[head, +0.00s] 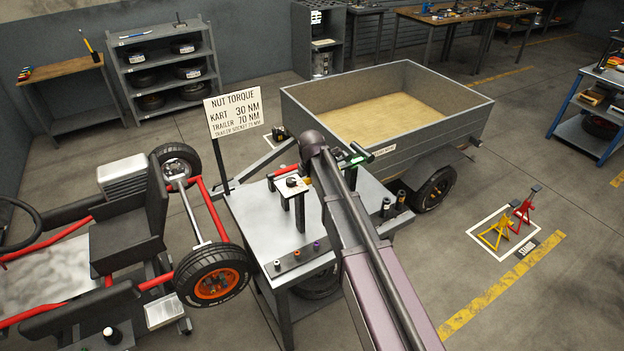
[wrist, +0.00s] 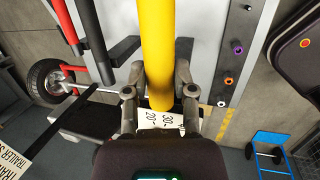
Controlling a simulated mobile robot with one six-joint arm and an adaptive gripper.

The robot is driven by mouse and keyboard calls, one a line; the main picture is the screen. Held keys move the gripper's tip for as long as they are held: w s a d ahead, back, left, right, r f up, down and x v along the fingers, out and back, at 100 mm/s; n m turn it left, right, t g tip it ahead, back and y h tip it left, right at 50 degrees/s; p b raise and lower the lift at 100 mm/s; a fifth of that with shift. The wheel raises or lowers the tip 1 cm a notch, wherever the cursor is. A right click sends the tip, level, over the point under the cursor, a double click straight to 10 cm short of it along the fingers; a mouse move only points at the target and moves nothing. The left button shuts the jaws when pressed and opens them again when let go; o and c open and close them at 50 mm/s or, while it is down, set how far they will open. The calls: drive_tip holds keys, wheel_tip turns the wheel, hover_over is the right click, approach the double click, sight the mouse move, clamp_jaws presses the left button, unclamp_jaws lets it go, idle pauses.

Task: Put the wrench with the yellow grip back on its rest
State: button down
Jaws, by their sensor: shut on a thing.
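The wrench's yellow grip (wrist: 156,45) runs up the middle of the wrist view. My gripper (wrist: 160,92) is shut on it, one finger on each side. The wrench's far end is out of the picture. Dark bracket-like parts (wrist: 124,50) show beside and behind the grip over a grey bench top; I cannot tell whether the wrench touches them. In the head view my arm hides the gripper and the yellow wrench above the bench (head: 245,215).
Several sockets (wrist: 233,81) stand along the bench edge. A small raised stand (head: 292,187) and a green-gripped tool (head: 357,156) are near my arm. The torque sign (head: 233,115), kart (head: 150,230) and trailer (head: 390,110) surround the bench. Open floor (head: 480,290) lies right.

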drive_tip(key=shift+f+b, duration=0.35)
drive_tip(key=shift+c, duration=1.8)
unclamp_jaws()
drive_tip(key=shift+r, duration=0.15)
wheel_tip(320, 180, up, 3)
drive_tip(key=p, duration=0.3)
drive_tip(key=shift+w+r+p, duration=0.1)
drive_tip(key=shift+r+p, duration=0.1)
drive_tip(key=shift+p, duration=0.2)
wheel_tip(320, 180, up, 5)
drive_tip(key=p, duration=0.5)
drive_tip(key=shift+r, duration=0.15)
drive_tip(key=shift+d, duration=0.1)
